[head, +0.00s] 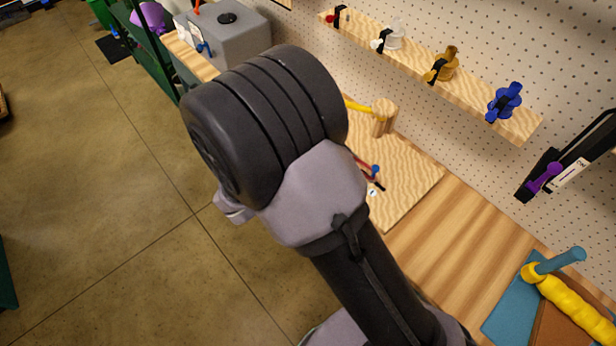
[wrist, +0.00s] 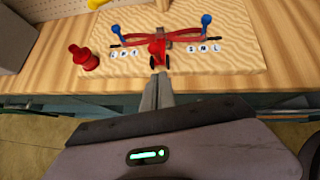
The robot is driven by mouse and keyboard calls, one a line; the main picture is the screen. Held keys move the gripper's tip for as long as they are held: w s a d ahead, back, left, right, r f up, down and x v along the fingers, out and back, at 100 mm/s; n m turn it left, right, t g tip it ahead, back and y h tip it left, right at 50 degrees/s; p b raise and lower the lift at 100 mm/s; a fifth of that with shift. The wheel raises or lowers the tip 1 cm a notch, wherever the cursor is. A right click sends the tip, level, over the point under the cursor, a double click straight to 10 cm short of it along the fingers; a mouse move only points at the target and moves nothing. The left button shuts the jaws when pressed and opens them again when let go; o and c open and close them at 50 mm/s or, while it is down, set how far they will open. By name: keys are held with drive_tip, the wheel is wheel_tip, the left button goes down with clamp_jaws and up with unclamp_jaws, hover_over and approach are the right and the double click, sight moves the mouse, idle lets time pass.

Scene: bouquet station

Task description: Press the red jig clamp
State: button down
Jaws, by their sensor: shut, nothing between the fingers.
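The red jig clamp (wrist: 157,48) stands at the middle of a wooden jig board (wrist: 215,58), with dark parts at its near end. Red ribbon-like strands (wrist: 185,37) spread from it to two blue-topped pegs (wrist: 206,22) at left and right. My gripper (wrist: 160,76) is shut and empty, its fingertips just on the near side of the clamp and in line with it. I cannot tell whether they touch. In the head view my arm hides the gripper and most of the jig; part of the board (head: 412,185) shows.
A red spool-like piece (wrist: 85,57) stands left of the clamp. White letter tiles (wrist: 204,49) lie on both sides of it. A wall shelf (head: 518,122) holds white, yellow and blue spools. A yellow roll (head: 575,300) lies at the bench's right; bench (head: 450,235) between is clear.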

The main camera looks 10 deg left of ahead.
drive_tip(key=r+p+v, duration=0.1)
drive_tip(key=v, duration=0.8)
drive_tip(key=shift+w+d+p, duration=0.15)
drive_tip(key=shift+w+p, duration=0.2)
drive_tip(key=shift+s, duration=0.1)
drive_tip(key=s+d+r+m+g+b, duration=0.1)
drive_tip(key=s+d+m+g+b, duration=0.15)
drive_tip(key=d+m, duration=0.45)
drive_tip(key=s+d+r+m+g+y+b, duration=0.1)
drive_tip(key=d+m+g+b, duration=0.1)
drive_tip(key=d+m+b, duration=0.3)
drive_tip(key=s+d+r+m+g+b, duration=0.1)
drive_tip(key=d+m+g+b, duration=0.1)
drive_tip(key=d+m, duration=0.6)
drive_tip(key=s+r+m+t+y+b, duration=0.1)
drive_tip(key=s+m+y+b, duration=0.1)
drive_tip(key=m, duration=0.5)
drive_tip(key=s+d+r+m+t+y+b, duration=0.1)
drive_tip(key=s+m+t+y+b, duration=0.1)
drive_tip(key=s+m, duration=0.3)
drive_tip(key=m+y+b, duration=0.1)
drive_tip(key=m, duration=0.2)
drive_tip(key=shift+s+d+r+y+b, duration=0.2)
drive_tip(key=shift+s+r+y+b, duration=0.1)
drive_tip(key=shift+y+b, duration=0.1)
drive_tip(key=shift+t, duration=0.25)
